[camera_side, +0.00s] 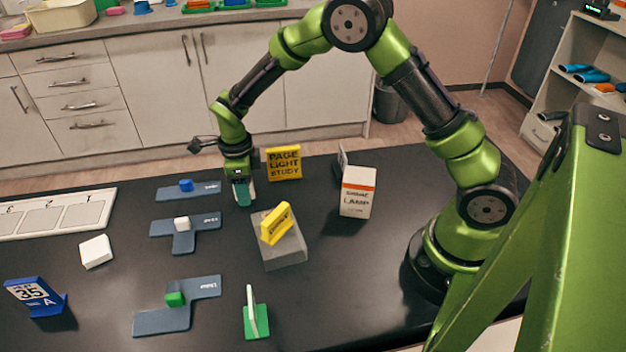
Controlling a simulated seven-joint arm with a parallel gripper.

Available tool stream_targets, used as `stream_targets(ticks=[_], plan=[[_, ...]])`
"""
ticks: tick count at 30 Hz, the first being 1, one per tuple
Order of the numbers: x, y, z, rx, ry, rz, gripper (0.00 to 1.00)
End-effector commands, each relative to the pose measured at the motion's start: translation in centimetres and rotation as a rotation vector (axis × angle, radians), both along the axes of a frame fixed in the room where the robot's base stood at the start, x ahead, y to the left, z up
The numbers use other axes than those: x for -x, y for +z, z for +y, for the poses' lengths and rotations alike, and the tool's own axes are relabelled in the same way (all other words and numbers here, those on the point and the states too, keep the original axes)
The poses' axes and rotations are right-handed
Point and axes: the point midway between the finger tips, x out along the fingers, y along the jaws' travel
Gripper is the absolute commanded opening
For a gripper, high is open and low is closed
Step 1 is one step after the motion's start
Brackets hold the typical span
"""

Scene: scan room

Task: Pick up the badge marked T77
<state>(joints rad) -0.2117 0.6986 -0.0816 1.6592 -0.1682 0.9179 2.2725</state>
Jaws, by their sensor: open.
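I cannot read T77 on anything in view. A blue stand (36,297) at the front left bears a card that seems to read 35 and A. A green stand (257,321) at the front holds a white card edge-on, so its marking is hidden. A yellow piece (277,223) with dark lettering, too small to read surely, leans on a grey block (283,253). My gripper (243,204) is open, pointing down just above the table, left of and behind the grey block. I see nothing between its fingers.
A yellow sign (284,163) reads PAGE LIGHT STUDY. A white lamp box (358,192) stands to the right. Blue-grey plates (205,287) bearing small blocks lie left of my gripper. A white block (96,251) and white tray (103,199) lie farther left.

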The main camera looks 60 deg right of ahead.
Motion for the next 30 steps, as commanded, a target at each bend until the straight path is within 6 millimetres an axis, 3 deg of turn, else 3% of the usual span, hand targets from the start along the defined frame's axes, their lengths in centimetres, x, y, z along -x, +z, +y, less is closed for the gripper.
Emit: stream_targets(ticks=[5,14,23,26,30], plan=[[0.0,0.0,0.0,-0.001,0.0,-0.001,0.45],[0.0,0.0,0.0,-0.001,0.001,-0.001,0.0],[0.0,0.2,0.0,0.0,0.001,-0.001,0.0],[-0.1,1.0,0.0,0.0,0.002,-0.004,0.0],[-0.2,3.6,0.1,0.0,0.002,-0.008,0.0]])
